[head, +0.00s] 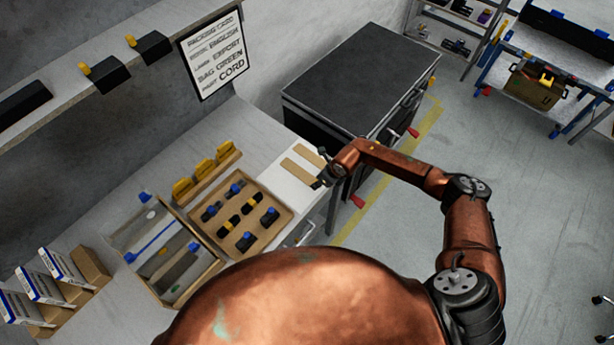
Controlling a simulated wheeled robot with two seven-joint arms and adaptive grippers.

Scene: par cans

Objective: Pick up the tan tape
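Two flat tan strips lie near the right end of the white bench; the longer tan strip (298,171) is nearer, and a second tan strip (309,156) lies just behind it. I cannot tell from their shape which one is the tan tape. My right gripper (321,180) is small and dark, at the bench's right edge beside the right ends of the strips. I cannot tell whether it touches them, nor whether its fingers are open or shut. My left gripper is out of view.
A wooden tray (284,218) with several dark, blue and yellow items stands on the bench, next to an open box (210,277). A sign (236,76) hangs behind. A black cabinet (360,65) stands past the bench end.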

